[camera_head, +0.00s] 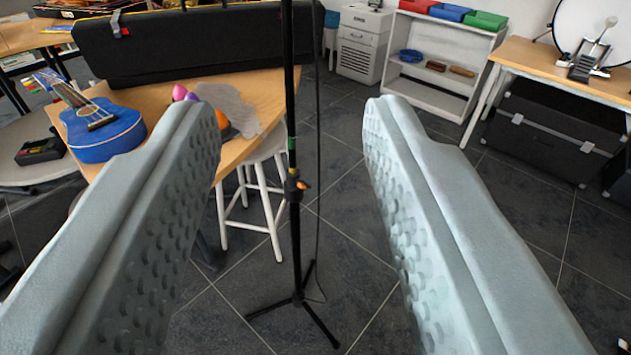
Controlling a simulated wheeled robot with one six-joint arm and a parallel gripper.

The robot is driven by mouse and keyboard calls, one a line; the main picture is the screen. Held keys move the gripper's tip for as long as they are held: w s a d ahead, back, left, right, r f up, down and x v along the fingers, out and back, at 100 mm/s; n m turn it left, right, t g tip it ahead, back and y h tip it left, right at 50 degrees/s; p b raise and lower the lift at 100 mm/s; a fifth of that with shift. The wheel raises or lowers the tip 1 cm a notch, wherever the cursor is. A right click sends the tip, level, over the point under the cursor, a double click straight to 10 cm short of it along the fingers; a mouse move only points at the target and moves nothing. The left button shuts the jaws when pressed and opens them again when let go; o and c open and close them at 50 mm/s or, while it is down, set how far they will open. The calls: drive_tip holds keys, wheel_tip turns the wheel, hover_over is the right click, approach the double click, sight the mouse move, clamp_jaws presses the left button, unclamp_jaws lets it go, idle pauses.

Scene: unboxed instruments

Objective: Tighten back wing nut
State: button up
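My gripper (292,112) is open and empty, with its two grey, dimpled fingers reaching in from the lower left and lower right. A black stand (295,230) with a thin upright pole and tripod feet shows between the fingers, apart from both. A black joint with a small orange part (300,185) sits about midway up the pole, and a green band lies above it. I cannot make out any part clearly as a wing nut. The top of the pole is out of view.
A wooden table (262,90) at left holds a blue ukulele (105,128) and a long black case (190,45). A white stool (262,190) stands close behind the stand. A white shelf (440,60) and black trunk (550,135) stand at right. Dark tiled floor is free around the stand.

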sight(305, 186)
drive_tip(key=w+d+f+n+y, duration=0.1)
drive_tip(key=w+d+f+n, duration=0.2)
drive_tip(key=w, duration=0.4)
drive_tip(key=w+d+f+n, duration=0.1)
drive_tip(key=w+d+f, duration=0.2)
drive_tip(key=w+f, duration=0.3)
drive_tip(key=w+d+f+n+y, duration=0.1)
drive_tip(key=w+d+f+n, duration=0.15)
drive_tip(key=w, duration=0.65)
drive_tip(key=d+f+n+g+y, duration=0.25)
drive_tip(key=f+y, duration=0.25)
drive_tip(key=f, duration=0.8)
drive_tip(key=d+f+n+g+y, duration=0.25)
drive_tip(key=f+y, duration=0.25)
drive_tip(key=f, duration=0.8)
drive_tip(key=shift+m+t, duration=0.25)
drive_tip(key=shift+t, duration=0.25)
drive_tip(key=x, duration=1.7)
drive_tip(key=shift+w+a, duration=0.1)
drive_tip(key=shift+w, duration=0.25)
